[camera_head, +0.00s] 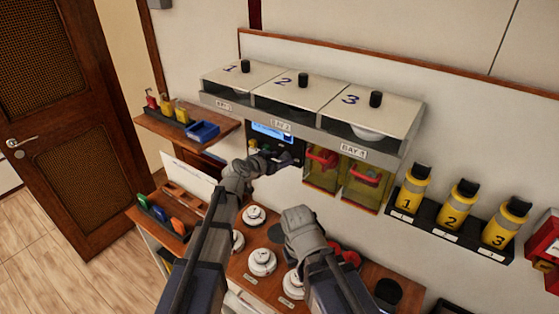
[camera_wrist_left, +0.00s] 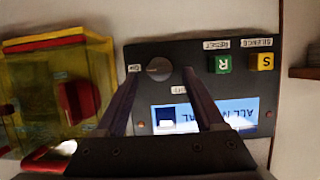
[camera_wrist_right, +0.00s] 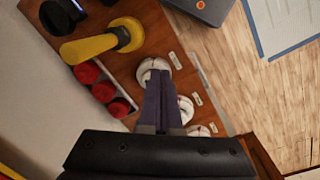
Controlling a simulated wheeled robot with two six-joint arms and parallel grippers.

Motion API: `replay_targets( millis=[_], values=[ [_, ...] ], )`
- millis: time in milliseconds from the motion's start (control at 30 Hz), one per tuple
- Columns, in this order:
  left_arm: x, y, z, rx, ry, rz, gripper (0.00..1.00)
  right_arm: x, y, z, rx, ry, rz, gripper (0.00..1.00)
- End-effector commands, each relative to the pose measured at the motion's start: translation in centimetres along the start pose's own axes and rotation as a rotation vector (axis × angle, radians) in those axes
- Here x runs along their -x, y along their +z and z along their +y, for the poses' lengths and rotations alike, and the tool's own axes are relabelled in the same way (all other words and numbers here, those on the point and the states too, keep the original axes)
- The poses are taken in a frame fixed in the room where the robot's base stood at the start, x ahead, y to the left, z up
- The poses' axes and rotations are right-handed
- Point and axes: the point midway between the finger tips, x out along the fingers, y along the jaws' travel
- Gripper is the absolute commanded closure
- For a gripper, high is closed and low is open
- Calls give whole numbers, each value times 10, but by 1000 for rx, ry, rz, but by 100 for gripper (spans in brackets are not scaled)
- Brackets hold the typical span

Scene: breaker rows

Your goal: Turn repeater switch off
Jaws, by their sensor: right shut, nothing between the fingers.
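The dark repeater panel (camera_head: 271,133) is under the middle bay of the wall shelf. In the left wrist view the panel (camera_wrist_left: 245,90) appears upside down, with a round switch knob (camera_wrist_left: 159,68), a lit screen (camera_wrist_left: 240,113), a green R button (camera_wrist_left: 220,64) and a yellow S button (camera_wrist_left: 263,62). Small labels sit left of and below the knob. My left gripper (camera_wrist_left: 162,74) is open, its fingers on either side of the knob with gaps visible; contact cannot be told. In the head view my left gripper (camera_head: 290,160) covers part of the panel. My right gripper (camera_wrist_right: 158,74) is shut and empty above the counter.
Clear yellow-edged boxes with red handles (camera_head: 322,158) hang right of the panel; one also shows in the left wrist view (camera_wrist_left: 90,99). White round detectors (camera_head: 262,262) stand on the wooden counter below. Yellow cylinders (camera_head: 457,206) stand in a rack at right.

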Motion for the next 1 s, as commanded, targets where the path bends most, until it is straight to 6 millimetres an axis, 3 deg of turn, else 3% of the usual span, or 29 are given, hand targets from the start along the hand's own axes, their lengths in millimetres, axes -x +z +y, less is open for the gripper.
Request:
replay_targets(
  millis=[67,600,1000],
  values=[
    [0,0,0,0,0,0,38,0,0,0,0,0,0,100],
    [0,0,0,1,0,0,99,0,0,0,0,0,0,100],
    [0,1,-1,30,12,0,100,-1,0,0,0,0,0,100]
  ],
)
